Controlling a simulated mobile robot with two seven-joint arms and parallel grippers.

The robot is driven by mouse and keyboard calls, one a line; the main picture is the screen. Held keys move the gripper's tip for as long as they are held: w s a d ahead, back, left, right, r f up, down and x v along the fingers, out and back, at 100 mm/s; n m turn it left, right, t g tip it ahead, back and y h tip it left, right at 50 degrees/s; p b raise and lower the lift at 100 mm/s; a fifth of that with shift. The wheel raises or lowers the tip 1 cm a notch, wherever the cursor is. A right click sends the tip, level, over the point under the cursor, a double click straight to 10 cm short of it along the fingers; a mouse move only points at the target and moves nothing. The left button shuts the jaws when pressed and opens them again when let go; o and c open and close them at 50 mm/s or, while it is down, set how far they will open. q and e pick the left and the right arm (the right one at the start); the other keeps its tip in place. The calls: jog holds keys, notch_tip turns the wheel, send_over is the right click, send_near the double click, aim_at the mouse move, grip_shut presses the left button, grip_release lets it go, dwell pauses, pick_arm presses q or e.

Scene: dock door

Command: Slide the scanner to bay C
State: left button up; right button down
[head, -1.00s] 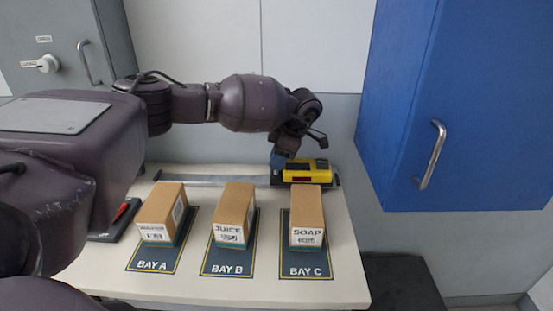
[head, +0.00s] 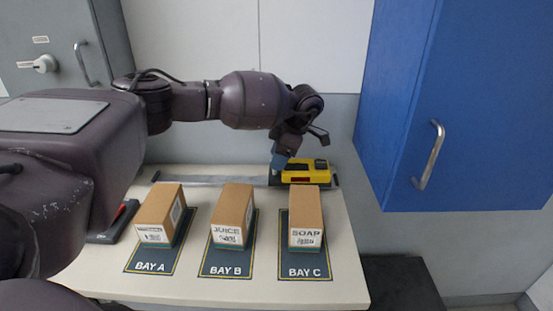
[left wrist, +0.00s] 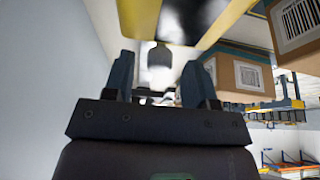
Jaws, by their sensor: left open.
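The yellow and black scanner (head: 305,171) sits on its carriage at the right end of a grey rail (head: 215,181), behind the soap box at bay C (head: 303,262). My left gripper (head: 280,162), with blue fingers, is at the left end of the scanner. In the left wrist view its two fingers (left wrist: 163,78) are apart with nothing held between them. The yellow scanner body (left wrist: 135,16) fills the top of that view, beyond the fingertips. Whether a finger touches the scanner I cannot tell. My right gripper is not in view.
Boxes stand on bay A (head: 160,215), bay B (head: 233,215) and bay C (head: 306,218), in front of the rail. A blue cabinet (head: 400,120) hangs at the right. A red and black object (head: 118,220) lies at the table's left, partly hidden by my arm.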

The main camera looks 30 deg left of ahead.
aim_at(292, 165)
pick_arm(q)
jog(key=v, duration=0.9)
jog(key=shift+r, duration=0.4)
jog(key=shift+w, duration=0.15)
